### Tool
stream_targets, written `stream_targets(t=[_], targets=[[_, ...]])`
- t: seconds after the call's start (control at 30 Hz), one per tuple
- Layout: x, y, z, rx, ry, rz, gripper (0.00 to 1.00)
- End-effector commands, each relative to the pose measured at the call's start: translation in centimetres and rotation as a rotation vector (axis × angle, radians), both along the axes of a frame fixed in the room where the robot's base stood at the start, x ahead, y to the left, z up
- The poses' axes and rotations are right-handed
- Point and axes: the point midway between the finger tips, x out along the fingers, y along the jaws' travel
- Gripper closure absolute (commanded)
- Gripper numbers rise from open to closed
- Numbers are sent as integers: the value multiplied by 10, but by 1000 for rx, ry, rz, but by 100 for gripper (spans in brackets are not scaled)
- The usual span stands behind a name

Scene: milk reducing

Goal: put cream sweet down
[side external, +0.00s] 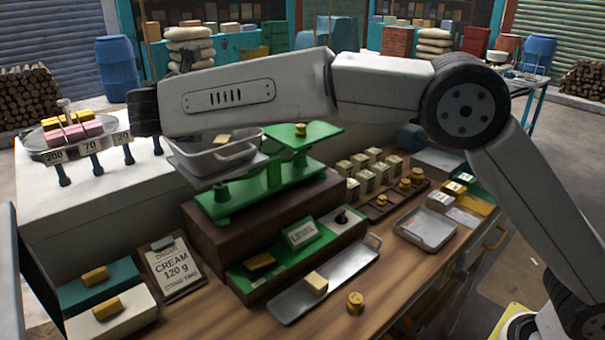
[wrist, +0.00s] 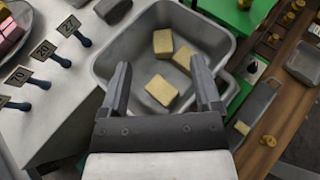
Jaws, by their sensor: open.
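My gripper (wrist: 160,66) is open over the grey metal pan (wrist: 110,55) of the scale, its two fingers spread apart. Three cream sweets lie in the pan in the wrist view: one at the top (wrist: 162,42), one at the right (wrist: 183,58) partly behind a finger, and one (wrist: 161,90) between the fingers in the picture. None looks gripped. In the side external view one cream sweet (side external: 222,139) shows in the pan (side external: 240,148); my arm hides the rest. The green scale (side external: 265,185) carries a brass weight (side external: 300,130) on its right plate.
An order card (side external: 172,268) reads cream 120 g. A cream sweet (side external: 316,282) lies on the long metal tray (side external: 345,268), with a brass weight (side external: 355,302) beside it. Several cream blocks (side external: 365,175) stand behind. A stand of pink and yellow sweets (side external: 75,135) is left.

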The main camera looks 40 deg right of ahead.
Motion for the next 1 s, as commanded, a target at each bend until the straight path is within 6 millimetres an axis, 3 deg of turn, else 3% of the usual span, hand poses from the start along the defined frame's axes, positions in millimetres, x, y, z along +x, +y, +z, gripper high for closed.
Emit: stream_targets(t=[0.3, 1.0], targets=[[-16, 16, 10, -1, 1, 0, 19], [-17, 16, 10, 0, 0, 0, 19]])
